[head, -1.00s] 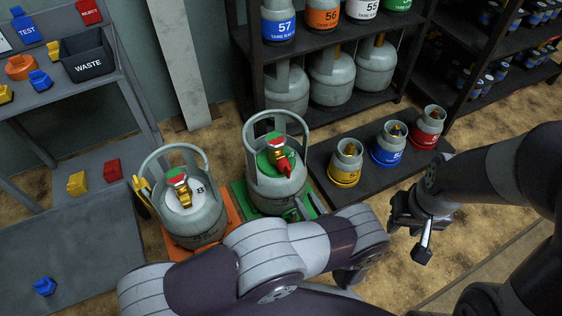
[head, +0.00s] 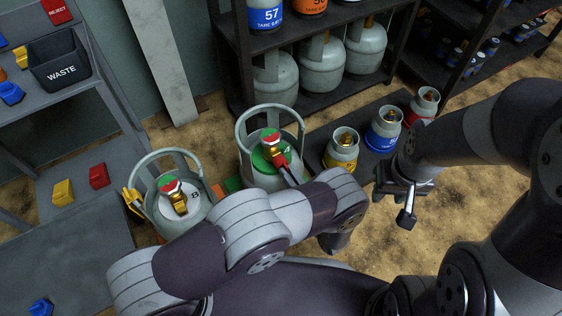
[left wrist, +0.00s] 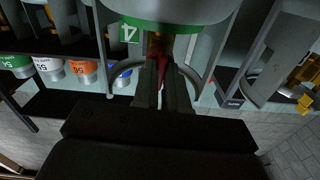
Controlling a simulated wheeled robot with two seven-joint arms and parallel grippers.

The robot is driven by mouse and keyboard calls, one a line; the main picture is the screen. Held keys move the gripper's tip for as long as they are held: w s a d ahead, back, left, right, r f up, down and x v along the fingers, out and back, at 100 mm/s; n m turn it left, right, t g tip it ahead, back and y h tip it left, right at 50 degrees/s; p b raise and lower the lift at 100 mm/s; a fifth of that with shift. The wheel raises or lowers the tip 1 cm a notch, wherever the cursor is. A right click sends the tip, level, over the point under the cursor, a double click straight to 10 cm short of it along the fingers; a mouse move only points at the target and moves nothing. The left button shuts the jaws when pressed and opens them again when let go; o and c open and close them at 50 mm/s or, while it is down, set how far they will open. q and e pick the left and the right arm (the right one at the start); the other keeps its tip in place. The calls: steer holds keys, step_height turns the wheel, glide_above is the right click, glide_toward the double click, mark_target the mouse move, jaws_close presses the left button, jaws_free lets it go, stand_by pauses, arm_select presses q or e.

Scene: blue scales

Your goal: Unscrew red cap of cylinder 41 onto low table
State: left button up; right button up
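The cylinder with the green top (head: 257,178) stands upright; in the left wrist view its green band (left wrist: 190,27) shows a "4", the rest of the number being hidden. My left gripper (head: 291,175) is at this cap. In the left wrist view its fingers (left wrist: 164,85) lie on both sides of the red cap (left wrist: 159,68); whether they press on it I cannot tell. My right gripper (head: 394,207) is open and empty at the right. A low grey table (head: 75,258) is at the left.
Another grey cylinder (head: 170,212) stands left of the green one. Small yellow (head: 341,152), blue (head: 384,130) and red (head: 422,104) cylinders stand on a dark low platform. A WASTE bin (head: 60,62) is at upper left. A blue piece (head: 40,306) lies on the low table.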

arm_select(q)
jaws_close()
steer(key=shift+n, duration=1.7)
steer(key=n, duration=0.3)
steer(key=shift+n, duration=0.3)
steer(key=shift+s+d+n, duration=0.3)
steer(key=shift+s+n, duration=0.15)
steer(key=shift+n, duration=0.55)
steer(key=shift+s+d+n, duration=0.35)
steer(key=shift+s+n, duration=0.1)
steer(key=shift+n, duration=0.55)
steer(key=shift+s+d+n, duration=0.3)
steer(key=shift+s+n, duration=0.15)
steer(key=shift+n, duration=0.55)
steer(key=shift+d, duration=0.1)
